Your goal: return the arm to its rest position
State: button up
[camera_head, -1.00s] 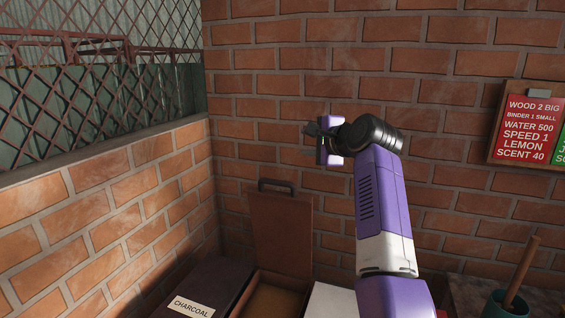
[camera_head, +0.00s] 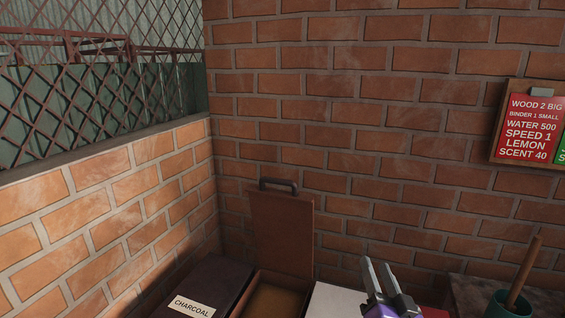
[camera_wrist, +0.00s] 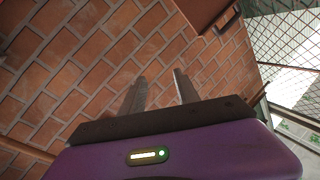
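My gripper (camera_head: 383,277) shows at the bottom of the head view, right of centre, with its two grey fingers pointing up. Most of my arm is out of the head view. In the wrist view my gripper (camera_wrist: 158,88) has its two fingers apart, with nothing between them. Brick wall shows beyond the fingertips. No object is held.
A bin with a raised brown lid (camera_head: 282,235) stands open at the wall. A dark box labelled CHARCOAL (camera_head: 215,280) is left of it. A white surface (camera_head: 335,302) lies between bin and gripper. A teal pot (camera_head: 497,306) stands at right. A recipe board (camera_head: 533,125) hangs above.

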jog(key=s+f+n+g, duration=0.1)
jog(key=s+f, duration=0.2)
jog(key=s, duration=1.2)
jog(key=s+f+n+g, duration=0.2)
jog(key=s+f, duration=0.1)
jog(key=s, duration=1.3)
jog(key=s+f+n+g+b, duration=0.1)
jog(key=s+f, duration=0.3)
jog(key=s, duration=1.2)
jog(key=shift+s+a+n+g, duration=0.15)
jog(key=shift+s+n+g, duration=0.1)
jog(key=shift+n+g, duration=0.25)
